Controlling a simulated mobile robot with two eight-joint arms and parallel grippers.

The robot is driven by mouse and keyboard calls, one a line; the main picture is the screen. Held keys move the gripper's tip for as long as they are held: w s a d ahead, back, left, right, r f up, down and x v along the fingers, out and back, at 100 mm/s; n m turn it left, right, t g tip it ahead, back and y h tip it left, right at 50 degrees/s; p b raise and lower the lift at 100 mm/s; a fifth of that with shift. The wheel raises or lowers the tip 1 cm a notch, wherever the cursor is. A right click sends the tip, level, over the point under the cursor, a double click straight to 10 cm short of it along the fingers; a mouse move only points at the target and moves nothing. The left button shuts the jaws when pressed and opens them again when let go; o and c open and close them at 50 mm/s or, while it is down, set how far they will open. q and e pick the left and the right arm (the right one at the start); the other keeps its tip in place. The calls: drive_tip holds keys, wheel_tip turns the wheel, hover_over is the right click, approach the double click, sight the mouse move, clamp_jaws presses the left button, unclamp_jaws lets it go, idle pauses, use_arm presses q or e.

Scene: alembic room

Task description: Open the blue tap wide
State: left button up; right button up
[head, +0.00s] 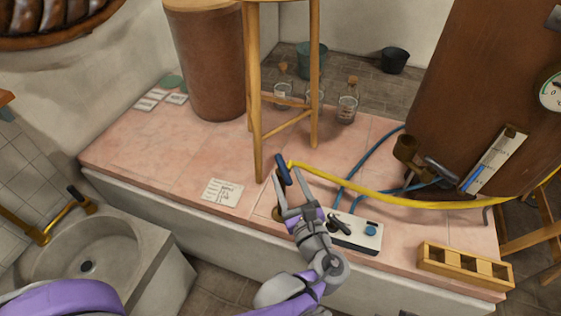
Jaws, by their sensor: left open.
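A blue tap handle (283,169) stands up and tilts slightly on the pink tiled bench, at the near end of a yellow hose. My left gripper (291,181) is open, and its fingertips are right at the handle's lower part. I cannot tell whether they touch it. The gripper and its wrist hide the tap's base and body. My right gripper is not in view.
The yellow hose (400,201) crosses rightward to a brown vessel (470,90). A wooden stool (316,80), glass bottles (346,108) and a wooden rack (463,264) stand around.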

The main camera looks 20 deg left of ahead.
sight(280, 160)
use_arm(q)
drive_tip(key=x, duration=0.6)
drive_tip(key=shift+b, duration=0.4)
clamp_jaws()
